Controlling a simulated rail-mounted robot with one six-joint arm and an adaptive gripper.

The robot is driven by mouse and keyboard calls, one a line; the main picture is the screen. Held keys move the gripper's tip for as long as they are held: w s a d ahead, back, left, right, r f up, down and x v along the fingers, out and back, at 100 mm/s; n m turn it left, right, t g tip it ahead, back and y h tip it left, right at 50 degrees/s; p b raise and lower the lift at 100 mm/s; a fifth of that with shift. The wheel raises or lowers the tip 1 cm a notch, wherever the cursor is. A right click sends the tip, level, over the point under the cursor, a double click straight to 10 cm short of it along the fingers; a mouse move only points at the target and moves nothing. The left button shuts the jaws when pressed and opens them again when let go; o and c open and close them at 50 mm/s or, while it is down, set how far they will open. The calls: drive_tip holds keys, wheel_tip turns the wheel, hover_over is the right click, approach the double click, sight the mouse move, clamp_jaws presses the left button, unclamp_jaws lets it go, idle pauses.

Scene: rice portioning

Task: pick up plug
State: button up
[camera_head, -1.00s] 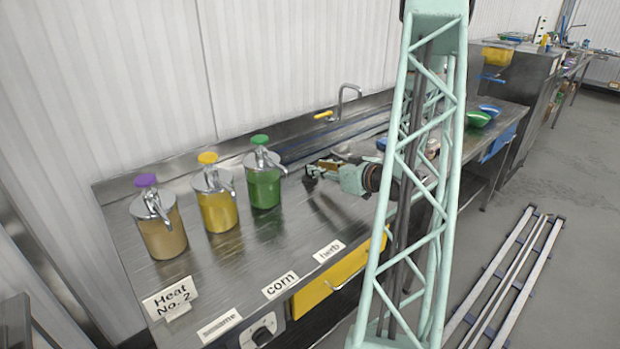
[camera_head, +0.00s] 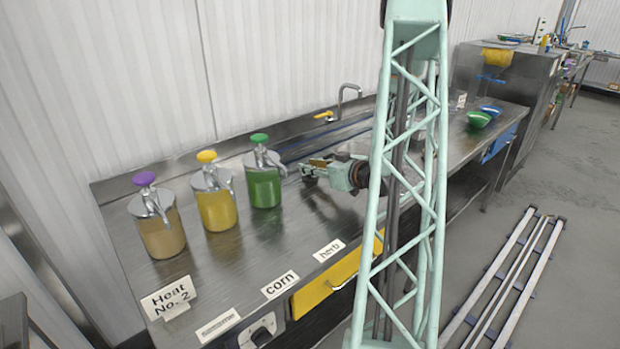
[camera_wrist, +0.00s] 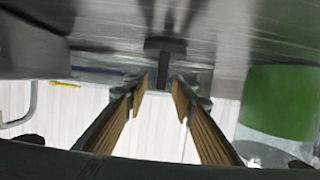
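In the wrist view, which looks upside down, a dark T-shaped piece (camera_wrist: 165,65) stands against the metal counter, just past my fingertips. It may be the plug, but I cannot tell for sure. My gripper (camera_wrist: 160,88) is open, with its two ribbed tan fingers on either side of the line to that piece and clear space between them. In the head view my gripper (camera_head: 312,168) is low over the counter (camera_head: 240,265), right of the green jar (camera_head: 264,187). No plug can be made out there.
Yellow (camera_head: 217,210) and brown (camera_head: 160,235) pump jars stand left of the green one. A tap (camera_head: 342,100) with a yellow handle is behind my gripper. Green (camera_head: 479,119) and blue (camera_head: 491,110) bowls are at the far right. The counter front is mostly clear.

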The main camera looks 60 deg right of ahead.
drive_tip(key=shift+c, duration=0.2)
clamp_jaws()
drive_tip(key=shift+r, duration=0.15)
idle(0.3)
drive_tip(key=shift+r+p, duration=1.2)
drive_tip(key=shift+r, duration=3.7)
